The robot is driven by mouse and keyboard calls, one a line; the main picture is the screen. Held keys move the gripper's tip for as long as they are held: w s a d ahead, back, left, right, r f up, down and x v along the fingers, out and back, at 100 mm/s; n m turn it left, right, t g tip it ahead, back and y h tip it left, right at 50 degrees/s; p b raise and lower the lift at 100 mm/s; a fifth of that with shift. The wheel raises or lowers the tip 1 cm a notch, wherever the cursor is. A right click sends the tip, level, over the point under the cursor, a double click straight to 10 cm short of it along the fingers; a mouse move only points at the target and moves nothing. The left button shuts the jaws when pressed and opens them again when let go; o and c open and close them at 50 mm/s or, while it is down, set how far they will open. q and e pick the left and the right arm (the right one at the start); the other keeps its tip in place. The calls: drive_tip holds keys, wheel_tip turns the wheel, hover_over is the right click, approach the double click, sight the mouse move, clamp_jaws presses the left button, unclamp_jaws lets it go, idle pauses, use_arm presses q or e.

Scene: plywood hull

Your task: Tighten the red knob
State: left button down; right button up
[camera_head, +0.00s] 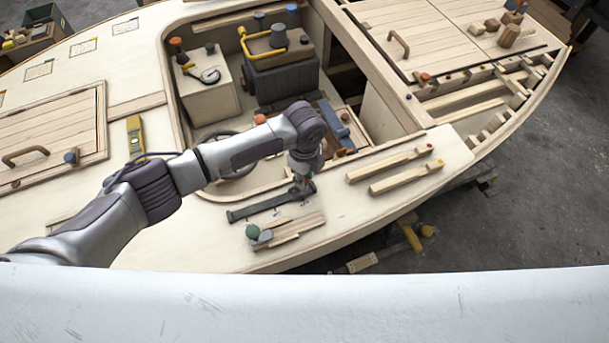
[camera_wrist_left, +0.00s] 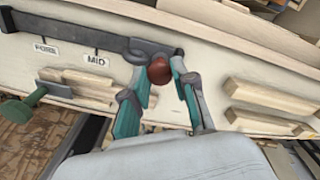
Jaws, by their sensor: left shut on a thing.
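The red knob (camera_wrist_left: 158,70) shows in the left wrist view between the fingertips of my left gripper (camera_wrist_left: 164,76), which is shut on it. The knob sits at a dark grey slider on a dark bar (camera_wrist_left: 80,32) with labels below it, one reading "MID". In the head view my left gripper (camera_head: 302,186) is over the right end of the same dark bar (camera_head: 258,207), and the knob is hidden there by the gripper. My right gripper is not in view.
Two wooden rails (camera_head: 400,172) lie to the right. A recessed cockpit with a grey box (camera_head: 280,80) and yellow handle is behind.

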use_arm(q)
drive_tip(key=m+b, duration=0.1)
drive_tip(key=m, duration=0.4)
drive_tip(key=shift+w+r+m, duration=0.1)
drive_tip(key=shift+w+m, duration=0.05)
drive_tip(key=shift+m, duration=0.15)
drive_tip(key=shift+m+b, duration=0.35)
drive_tip(key=shift+m, duration=1.25)
drive_tip(key=shift+r, duration=0.1)
drive_tip(key=c, duration=1.3)
unclamp_jaws()
drive_tip(key=o, duration=0.4)
wheel_tip(320, 180, up, 12)
